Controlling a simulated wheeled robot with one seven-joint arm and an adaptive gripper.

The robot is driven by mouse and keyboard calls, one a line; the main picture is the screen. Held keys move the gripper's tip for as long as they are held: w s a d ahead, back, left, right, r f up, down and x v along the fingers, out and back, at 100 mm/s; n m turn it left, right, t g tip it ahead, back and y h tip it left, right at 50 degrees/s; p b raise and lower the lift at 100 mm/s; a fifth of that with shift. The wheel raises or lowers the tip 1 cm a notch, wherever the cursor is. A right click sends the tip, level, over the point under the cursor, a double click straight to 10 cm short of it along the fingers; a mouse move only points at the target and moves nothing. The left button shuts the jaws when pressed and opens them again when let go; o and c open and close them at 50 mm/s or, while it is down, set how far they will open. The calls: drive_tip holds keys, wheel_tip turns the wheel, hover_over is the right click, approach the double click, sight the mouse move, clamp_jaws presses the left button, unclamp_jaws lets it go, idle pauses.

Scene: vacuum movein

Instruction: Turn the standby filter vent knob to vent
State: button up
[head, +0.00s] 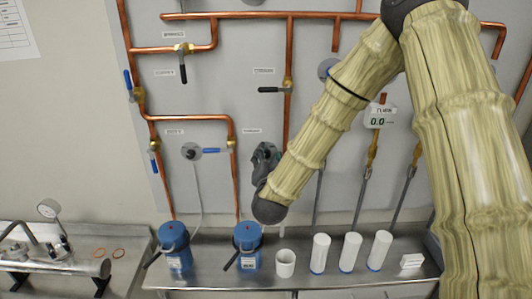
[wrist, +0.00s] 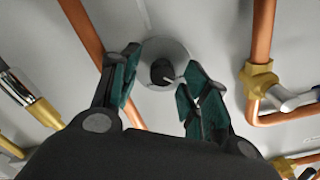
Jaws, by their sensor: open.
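A small dark knob (wrist: 163,72) with a white pointer line sits on a round grey plate (wrist: 178,50) on the wall in the wrist view. The pointer slants toward the lower right of that picture. My gripper (wrist: 155,95) is open, with its green-padded fingers to the left and right of the knob; I cannot tell whether they touch it. In the head view my gripper (head: 266,158) is against the wall panel below a small label (head: 251,131) too small to read. It hides that knob there. Another round knob plate (head: 191,151) shows to its left.
Copper pipes (head: 288,60) with valves run across the panel around my gripper. Below stands a metal bench (head: 210,275) with blue canisters (head: 174,245) and white cylinders (head: 320,253). A display (head: 378,121) reads 0.0.

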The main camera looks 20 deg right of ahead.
drive_tip(key=shift+w, duration=0.25)
clamp_jaws()
drive_tip(key=shift+f+m+b, duration=0.15)
drive_tip(key=shift+m+b, duration=0.25)
drive_tip(key=shift+b, duration=0.45)
drive_tip(key=m+b, duration=0.1)
drive_tip(key=b, duration=0.1)
drive_tip(key=m+b, duration=0.1)
drive_tip(key=b, duration=0.1)
drive_tip(key=shift+f+m, duration=0.2)
drive_tip(key=shift+m, duration=0.1)
drive_tip(key=m+b, duration=0.5)
drive_tip(key=b, duration=0.4)
drive_tip(key=shift+d+m, duration=0.1)
drive_tip(key=shift+m, duration=0.3)
drive_tip(key=m+b, duration=0.5)
drive_tip(key=b, duration=0.2)
drive_tip(key=shift+f, duration=0.1)
drive_tip(key=m+b, duration=0.3)
drive_tip(key=b, duration=0.2)
drive_tip(key=shift+m, duration=0.3)
drive_tip(key=shift+r, duration=0.2)
